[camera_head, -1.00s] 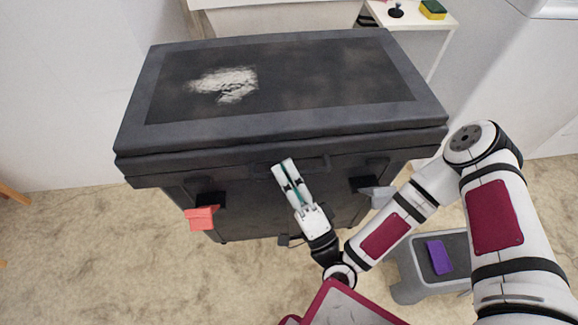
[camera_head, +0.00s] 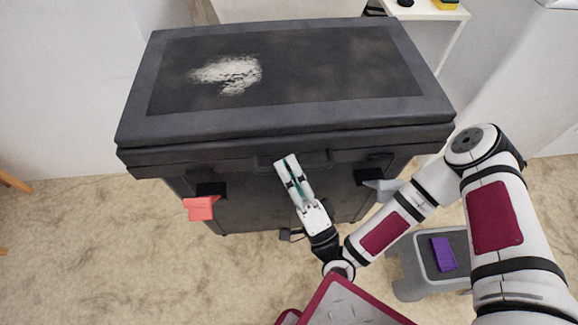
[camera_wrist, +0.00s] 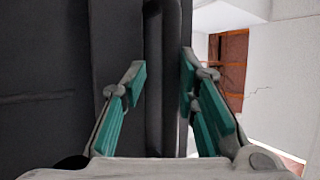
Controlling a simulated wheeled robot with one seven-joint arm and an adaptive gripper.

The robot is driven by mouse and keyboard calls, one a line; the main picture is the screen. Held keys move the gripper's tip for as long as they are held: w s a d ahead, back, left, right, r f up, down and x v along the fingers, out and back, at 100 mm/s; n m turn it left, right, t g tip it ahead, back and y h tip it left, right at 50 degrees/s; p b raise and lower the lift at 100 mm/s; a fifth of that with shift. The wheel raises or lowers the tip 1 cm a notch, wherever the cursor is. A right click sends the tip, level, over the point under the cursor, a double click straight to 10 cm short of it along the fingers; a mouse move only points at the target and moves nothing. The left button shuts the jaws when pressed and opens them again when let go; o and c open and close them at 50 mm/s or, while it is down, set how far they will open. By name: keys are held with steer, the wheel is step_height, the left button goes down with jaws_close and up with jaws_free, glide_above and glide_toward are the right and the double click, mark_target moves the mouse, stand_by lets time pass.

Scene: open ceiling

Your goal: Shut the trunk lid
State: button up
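The dark grey trunk (camera_head: 260,205) stands in front of me in the head view. Its lid (camera_head: 300,118) lies flat over the body, with a worn white patch on top; I cannot tell whether the seam is fully closed. My gripper (camera_head: 287,162) is at the trunk's front, by the handle (camera_head: 315,160) just under the lid edge. In the wrist view my gripper (camera_wrist: 162,85) has its teal-padded fingers apart, with a dark bar or edge of the trunk (camera_wrist: 165,50) running between or beyond them. Whether they touch it is unclear.
A red latch-like piece (camera_head: 200,208) and a grey one (camera_head: 383,188) stick out from the trunk's front. A grey stool (camera_head: 405,285) with a purple block (camera_head: 443,254) stands at right. A white shelf (camera_head: 435,28) is behind.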

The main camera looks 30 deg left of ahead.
steer(key=v, duration=1.2)
stand_by(0.5)
